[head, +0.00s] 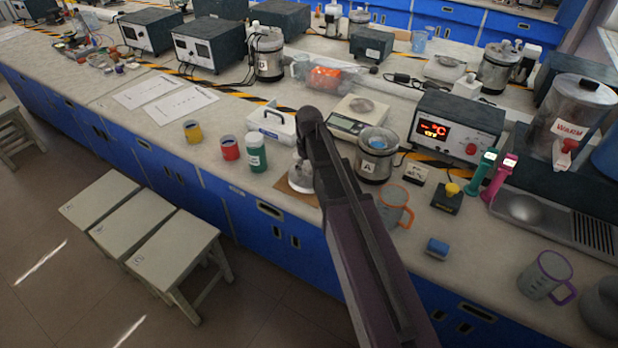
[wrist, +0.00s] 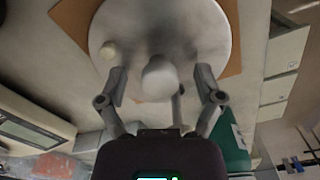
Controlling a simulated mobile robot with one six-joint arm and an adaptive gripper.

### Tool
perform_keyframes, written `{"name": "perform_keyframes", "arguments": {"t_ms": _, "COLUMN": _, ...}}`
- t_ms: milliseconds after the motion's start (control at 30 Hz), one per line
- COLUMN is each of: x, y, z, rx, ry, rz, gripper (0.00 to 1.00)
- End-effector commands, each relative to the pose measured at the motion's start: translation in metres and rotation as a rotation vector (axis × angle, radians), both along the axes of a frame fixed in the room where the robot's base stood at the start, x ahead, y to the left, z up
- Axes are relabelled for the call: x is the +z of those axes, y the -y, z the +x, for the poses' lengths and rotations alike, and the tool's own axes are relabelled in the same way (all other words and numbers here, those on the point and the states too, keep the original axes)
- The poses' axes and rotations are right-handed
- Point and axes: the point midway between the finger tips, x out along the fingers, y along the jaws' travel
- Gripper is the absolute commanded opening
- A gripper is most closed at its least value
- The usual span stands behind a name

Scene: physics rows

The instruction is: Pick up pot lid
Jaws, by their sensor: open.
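The pot lid (wrist: 190,35) is a pale grey disc with a round knob (wrist: 160,78) in its middle. In the head view the lid (head: 299,184) is partly hidden by my arm. My gripper (wrist: 161,74) is open over the lid, its fingers spread on either side of the knob. No finger is seen closed on the knob; whether any fingertip touches the lid, I cannot tell.
A green-and-white bottle (head: 256,153) and a red jar (head: 230,149) stand left of the lid. A white case (head: 270,128) and a scale (head: 345,126) are behind; a pot marked A (head: 374,165) and an orange mug (head: 395,206) are right. Bench front edge is close.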

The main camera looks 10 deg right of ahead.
Motion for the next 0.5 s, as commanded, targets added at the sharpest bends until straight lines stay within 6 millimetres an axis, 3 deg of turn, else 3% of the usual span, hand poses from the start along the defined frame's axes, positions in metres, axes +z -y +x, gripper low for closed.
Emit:
{"name": "perform_keyframes", "arguments": {"t_ms": 367, "x": 0.0001, "y": -0.0002, "z": 0.0000, "rx": 0.000, "ry": 0.000, "rz": 0.000, "gripper": 0.85}}
{"name": "perform_keyframes", "arguments": {"t_ms": 500, "x": 0.0001, "y": -0.0001, "z": 0.0000, "rx": 0.000, "ry": 0.000, "rz": 0.000, "gripper": 0.47}}
